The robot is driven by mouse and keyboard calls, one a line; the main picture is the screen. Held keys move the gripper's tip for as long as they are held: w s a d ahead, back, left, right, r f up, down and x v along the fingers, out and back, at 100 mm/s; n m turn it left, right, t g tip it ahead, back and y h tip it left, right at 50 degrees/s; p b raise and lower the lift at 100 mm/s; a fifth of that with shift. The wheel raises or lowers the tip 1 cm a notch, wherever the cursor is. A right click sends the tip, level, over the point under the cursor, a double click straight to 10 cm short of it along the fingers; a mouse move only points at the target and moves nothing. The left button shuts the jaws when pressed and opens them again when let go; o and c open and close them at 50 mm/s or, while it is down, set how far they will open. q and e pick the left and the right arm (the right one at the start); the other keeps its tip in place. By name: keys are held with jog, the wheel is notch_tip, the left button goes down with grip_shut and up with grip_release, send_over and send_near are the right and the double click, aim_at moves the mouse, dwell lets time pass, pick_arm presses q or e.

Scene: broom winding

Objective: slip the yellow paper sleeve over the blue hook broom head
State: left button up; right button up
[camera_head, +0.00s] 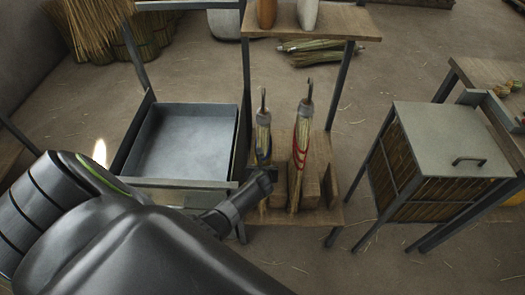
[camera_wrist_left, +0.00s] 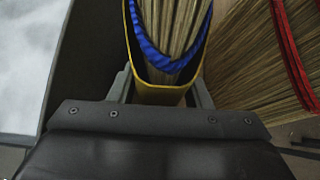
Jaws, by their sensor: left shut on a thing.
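The blue hook broom head (camera_head: 263,138) stands upright in the wooden rack, with a metal hook on top. In the left wrist view its straw and blue binding (camera_wrist_left: 160,58) show inside the yellow paper sleeve (camera_wrist_left: 160,94). The sleeve's yellow rim runs along both sides of the straw and below the blue binding, so it looks to be around the head. My left gripper (camera_head: 266,178) is at the broom head's lower part; in the left wrist view its fingers (camera_wrist_left: 161,92) are shut on the sleeve. The sleeve is hidden in the head view. My right gripper is not in view.
A red-bound broom head (camera_head: 301,150) stands close on the right in the wooden rack (camera_head: 322,160). A grey metal tray (camera_head: 185,145) is to the left. A metal-topped cabinet (camera_head: 440,135) stands at the right, with open floor before it.

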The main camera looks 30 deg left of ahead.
pick_arm(q)
jog(key=shift+f+b, duration=0.45)
jog(key=shift+f, duration=0.2)
jog(key=o, duration=0.9)
jog(key=shift+c, duration=0.2)
jog(key=shift+r, duration=0.1)
jog(key=shift+s+d+r+p, duration=0.2)
jog(key=shift+s+p, duration=0.05)
jog(key=shift+p, duration=0.1)
jog(key=p+v, duration=0.6)
jog(key=v, duration=1)
jog(key=shift+s, duration=0.25)
jog(key=shift+d, duration=0.1)
